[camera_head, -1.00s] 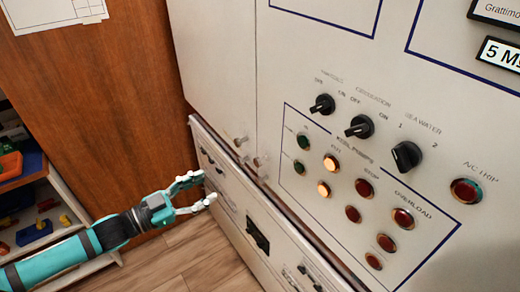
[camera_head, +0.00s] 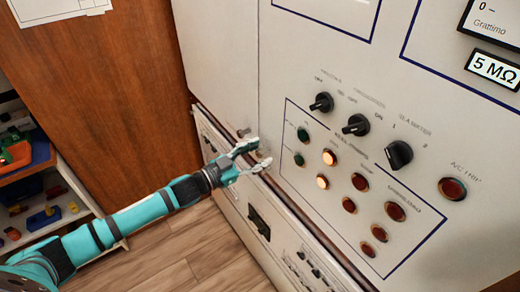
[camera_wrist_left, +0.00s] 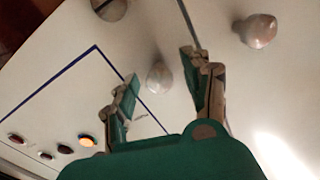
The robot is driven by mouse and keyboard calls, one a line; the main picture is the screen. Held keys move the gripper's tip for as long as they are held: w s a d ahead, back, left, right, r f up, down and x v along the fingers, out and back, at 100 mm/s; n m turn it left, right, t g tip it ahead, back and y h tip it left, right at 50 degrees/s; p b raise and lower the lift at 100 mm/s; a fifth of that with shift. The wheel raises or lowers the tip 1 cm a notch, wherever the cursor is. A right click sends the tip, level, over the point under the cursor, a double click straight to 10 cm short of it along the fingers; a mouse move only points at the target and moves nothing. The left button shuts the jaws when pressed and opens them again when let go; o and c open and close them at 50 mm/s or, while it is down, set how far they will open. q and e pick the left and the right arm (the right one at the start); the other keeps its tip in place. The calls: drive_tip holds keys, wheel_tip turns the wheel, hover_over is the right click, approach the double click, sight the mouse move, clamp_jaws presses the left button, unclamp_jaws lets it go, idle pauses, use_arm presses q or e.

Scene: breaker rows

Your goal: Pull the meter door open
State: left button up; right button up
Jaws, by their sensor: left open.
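The meter door (camera_head: 300,70) is a cream cabinet panel with a meter display (camera_head: 492,22) at its upper right. It looks shut along the vertical seam. My left gripper (camera_head: 262,153) is open at the panel's lower left corner. In the left wrist view, a small pale knob (camera_wrist_left: 158,77) on the lamp side of the seam lies between the open fingers (camera_wrist_left: 160,66). I cannot tell whether they touch it. A second knob (camera_wrist_left: 260,30) is across the seam; it also shows in the head view (camera_head: 243,132). My right gripper is not in view.
The door carries black rotary switches (camera_head: 356,125) and several lamps (camera_head: 329,157). A lower cabinet front (camera_head: 230,180) runs beneath it. A wooden panel (camera_head: 100,90) and shelves with colourful items (camera_head: 40,190) stand at left. Wooden floor (camera_head: 180,255) is clear.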

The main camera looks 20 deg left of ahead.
use_arm(q)
drive_tip(key=shift+w+d, duration=0.35)
clamp_jaws()
idle(0.4)
